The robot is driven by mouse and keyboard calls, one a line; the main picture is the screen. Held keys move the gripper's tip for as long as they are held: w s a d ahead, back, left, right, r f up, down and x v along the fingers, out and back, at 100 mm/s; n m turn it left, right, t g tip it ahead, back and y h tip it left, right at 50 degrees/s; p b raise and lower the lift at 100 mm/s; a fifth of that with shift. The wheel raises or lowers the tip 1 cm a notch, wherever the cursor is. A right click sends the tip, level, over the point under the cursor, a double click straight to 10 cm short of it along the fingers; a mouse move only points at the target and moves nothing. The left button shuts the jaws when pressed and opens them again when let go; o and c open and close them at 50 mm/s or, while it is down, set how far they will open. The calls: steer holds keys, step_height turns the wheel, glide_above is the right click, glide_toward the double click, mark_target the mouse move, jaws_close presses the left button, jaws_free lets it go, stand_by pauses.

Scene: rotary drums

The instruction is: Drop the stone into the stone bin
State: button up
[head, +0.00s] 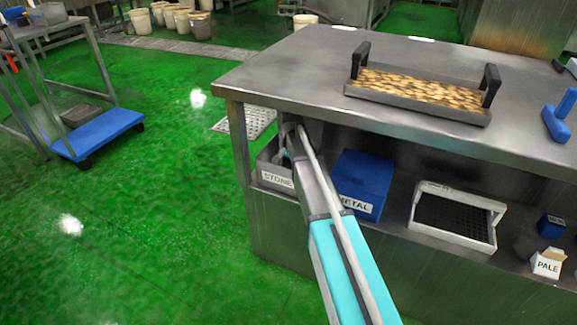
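The stone bin (268,177) is a grey box with a white "STONE" label, on the shelf under the left end of the steel table. My teal and grey arm reaches up from the bottom of the head view to this bin, partly covering its right side. My gripper (284,148) is at the arm's far end, at or above the bin under the tabletop edge. It is small and mostly hidden by the arm, so I cannot tell whether its fingers are open or shut. No stone is visible.
A blue bin (364,180) labelled "METAL" stands right of the stone bin, partly behind my arm. A white tray (456,214) and a small box (548,263) labelled "PALE" are farther right. The steel tabletop (300,75) overhangs the shelf.

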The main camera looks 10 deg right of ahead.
steer(key=shift+s, duration=0.4)
steer(key=shift+p, duration=0.4)
steer(key=r+p, duration=0.3)
steer(key=shift+w+r+p, duration=0.25)
steer(key=shift+w+p, duration=0.05)
steer(key=shift+p, duration=0.05)
step_height(320, 180, up, 5)
steer(key=p, duration=0.4)
steer(key=shift+w+f, duration=0.1)
steer(key=shift+f, duration=0.1)
stand_by(0.4)
